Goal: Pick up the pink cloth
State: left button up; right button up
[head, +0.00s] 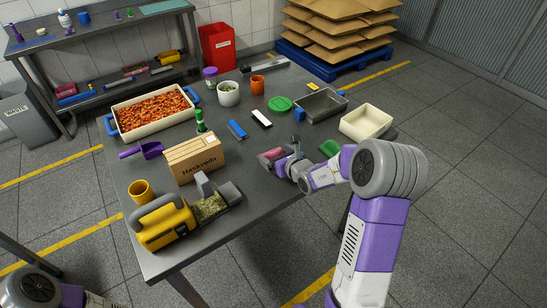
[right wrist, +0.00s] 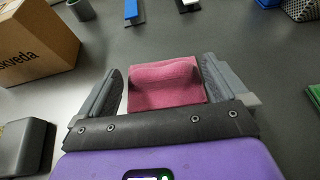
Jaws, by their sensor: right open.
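The pink cloth (right wrist: 165,84) lies on the grey table in the right wrist view, with a raised fold across its middle. It also shows in the head view (head: 273,152), partly hidden by my gripper. My right gripper (right wrist: 160,88) is open, with one finger on each side of the cloth. Both fingers appear a little apart from the cloth. In the head view my right gripper (head: 272,160) is low over the table. My left arm shows only at the bottom left corner of the head view, and its gripper cannot be seen.
A cardboard box (head: 195,157) stands left of my right gripper, with a yellow device (head: 165,225) nearer the front. A green cloth-like item (head: 330,148) lies to the right. Blue (head: 237,129) and white (head: 261,118) brushes lie behind. A cream tray (head: 366,122) stands at the right edge.

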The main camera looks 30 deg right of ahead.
jog(key=c, duration=1)
